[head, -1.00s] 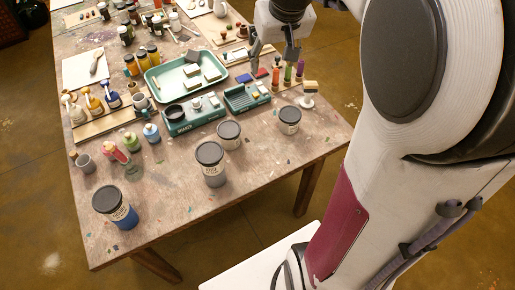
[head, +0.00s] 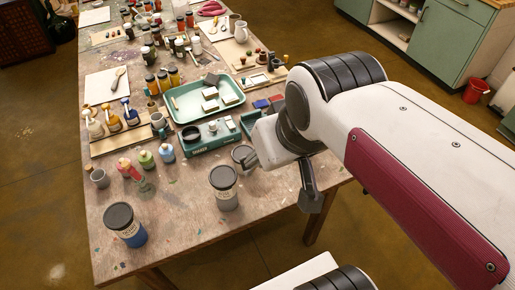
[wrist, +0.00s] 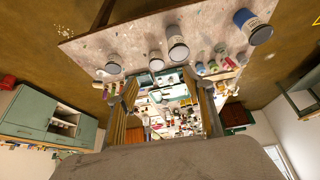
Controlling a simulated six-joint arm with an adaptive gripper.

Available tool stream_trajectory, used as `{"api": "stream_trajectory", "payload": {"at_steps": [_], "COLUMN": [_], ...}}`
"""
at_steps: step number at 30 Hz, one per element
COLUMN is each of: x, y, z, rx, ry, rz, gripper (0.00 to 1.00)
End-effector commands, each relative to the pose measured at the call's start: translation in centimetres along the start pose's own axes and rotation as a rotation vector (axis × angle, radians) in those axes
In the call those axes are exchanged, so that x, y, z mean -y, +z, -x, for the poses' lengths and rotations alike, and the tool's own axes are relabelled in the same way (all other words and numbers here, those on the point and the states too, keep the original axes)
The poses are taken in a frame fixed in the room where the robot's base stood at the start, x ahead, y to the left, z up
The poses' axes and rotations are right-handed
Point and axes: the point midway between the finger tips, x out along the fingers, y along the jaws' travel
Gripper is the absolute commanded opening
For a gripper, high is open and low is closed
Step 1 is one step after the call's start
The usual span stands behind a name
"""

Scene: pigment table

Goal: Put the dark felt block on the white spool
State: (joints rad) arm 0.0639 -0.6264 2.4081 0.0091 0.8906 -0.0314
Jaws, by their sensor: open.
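A dark block (head: 211,79), which looks like the dark felt block, lies in the green tray (head: 172,104) among pale blocks in the head view. I cannot clearly pick out the white spool; a white-based piece with a tan-topped block, seen earlier at the table's right side, is now hidden behind my arm. My gripper (head: 282,182) is open and empty, above the table's right front edge and well away from the tray. In the wrist view the fingers (wrist: 168,108) are spread, with the cluttered table between them.
A teal sharpening box (head: 205,140) with a dark round dish stands in front of the tray. Lidded jars (head: 224,188) and a blue-banded jar (head: 125,225) stand near the front. Bottles (head: 130,112) line the left.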

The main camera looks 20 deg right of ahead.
Motion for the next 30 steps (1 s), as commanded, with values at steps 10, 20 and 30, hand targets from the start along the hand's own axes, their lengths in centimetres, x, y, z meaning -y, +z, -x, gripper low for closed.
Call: {"api": "stream_trajectory", "payload": {"at_steps": [10,20,30], "x": [1.3,1.3,1.3], "y": [3.6,3.7,3.7], "z": [0.3,0.3,0.3], "rx": [-0.022,-0.022,-0.022], "ry": [-0.021,-0.022,-0.022], "rz": [0.03,0.031,0.031], "gripper": [0.51,0.51,0.51]}}
